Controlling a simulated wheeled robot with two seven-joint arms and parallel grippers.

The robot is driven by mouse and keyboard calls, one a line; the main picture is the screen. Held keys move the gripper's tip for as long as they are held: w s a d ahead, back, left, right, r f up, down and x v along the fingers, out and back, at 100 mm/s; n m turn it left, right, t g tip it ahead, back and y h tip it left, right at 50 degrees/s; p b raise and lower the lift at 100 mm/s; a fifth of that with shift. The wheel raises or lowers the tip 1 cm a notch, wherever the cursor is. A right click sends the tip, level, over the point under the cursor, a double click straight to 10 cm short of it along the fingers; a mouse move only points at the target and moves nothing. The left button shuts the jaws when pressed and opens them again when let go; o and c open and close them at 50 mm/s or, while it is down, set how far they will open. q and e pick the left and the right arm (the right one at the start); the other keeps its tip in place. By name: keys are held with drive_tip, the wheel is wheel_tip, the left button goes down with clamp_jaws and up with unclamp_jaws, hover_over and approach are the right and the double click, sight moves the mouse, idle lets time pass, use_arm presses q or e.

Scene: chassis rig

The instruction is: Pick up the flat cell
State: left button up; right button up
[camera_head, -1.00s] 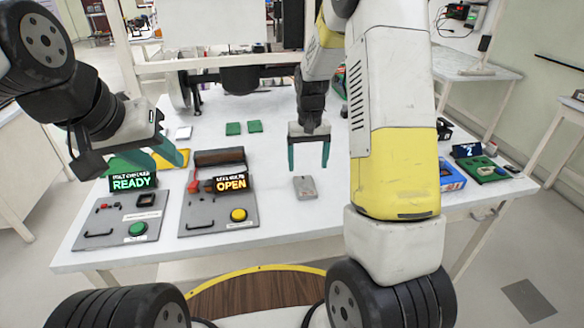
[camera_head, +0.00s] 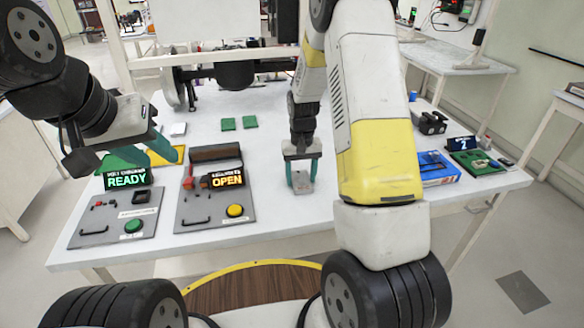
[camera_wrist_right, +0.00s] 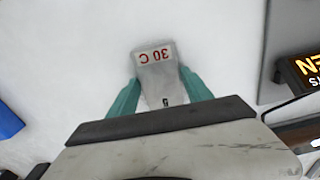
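The flat cell (camera_head: 300,180) is a small grey slab lying on the white table, right of the OPEN panel. In the right wrist view the flat cell (camera_wrist_right: 157,72) shows a white label with red "30 C". My right gripper (camera_head: 304,176) points down over it, its teal fingers on either side. In the right wrist view the fingertips (camera_wrist_right: 160,80) flank the cell's edges with little gap; I cannot tell if they touch. My left gripper (camera_head: 131,150) hangs at the left above the READY panel, its fingers apart and empty.
The READY panel (camera_head: 92,228) and the OPEN panel (camera_head: 200,215) stand left of the cell. A blue box (camera_head: 436,168) and green board (camera_head: 476,163) sit at the right. Table in front of the cell is clear.

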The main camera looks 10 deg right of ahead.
drive_tip(key=c, duration=1)
drive_tip(key=shift+c, duration=0.2)
